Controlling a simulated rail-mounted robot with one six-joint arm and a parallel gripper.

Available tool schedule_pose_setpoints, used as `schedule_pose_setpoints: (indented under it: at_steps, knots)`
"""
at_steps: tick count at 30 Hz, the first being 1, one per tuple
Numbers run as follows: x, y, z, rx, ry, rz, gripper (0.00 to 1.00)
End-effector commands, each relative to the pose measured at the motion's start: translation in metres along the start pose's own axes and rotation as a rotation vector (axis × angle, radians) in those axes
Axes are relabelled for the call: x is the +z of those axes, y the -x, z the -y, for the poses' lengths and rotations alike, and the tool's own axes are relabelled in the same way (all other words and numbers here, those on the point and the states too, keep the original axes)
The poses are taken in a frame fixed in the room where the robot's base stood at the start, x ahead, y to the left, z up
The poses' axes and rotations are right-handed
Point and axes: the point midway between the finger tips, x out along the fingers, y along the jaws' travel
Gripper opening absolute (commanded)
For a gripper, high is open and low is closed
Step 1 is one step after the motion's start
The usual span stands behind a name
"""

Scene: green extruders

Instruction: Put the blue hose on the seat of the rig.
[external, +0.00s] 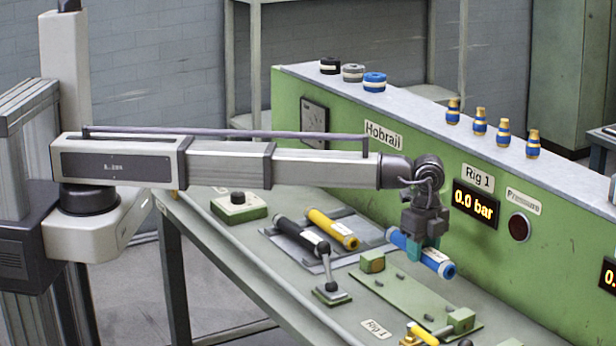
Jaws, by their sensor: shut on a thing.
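The blue hose (437,262) is a short blue cylinder with pale bands near its ends and dark end openings. My gripper (418,248) is shut around its middle, and the fingers hide part of it. The hose is held tilted down to the right in the picture. It appears above the rig's green base plate (405,300), which has a green end block (373,262) at its far left and another block (461,319) at its near right. The exact height above the plate cannot be told from this one view.
A black hose (298,235) and a yellow hose (333,229) lie on a grey tray (352,222). A lever (328,270) stands left of the plate. The green console (420,160) with the Rig 1 display (475,204) rises behind. Another yellow piece (424,333) lies in front.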

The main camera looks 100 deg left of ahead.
Motion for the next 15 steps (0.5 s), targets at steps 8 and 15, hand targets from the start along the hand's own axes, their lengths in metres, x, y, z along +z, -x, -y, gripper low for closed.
schedule_pose_setpoints:
  at_steps: [8,15]
  knots:
    - [0.000,-0.030,0.000,0.000,0.025,0.000,0.12]
    - [0.000,-0.067,0.000,0.000,0.024,0.000,0.12]
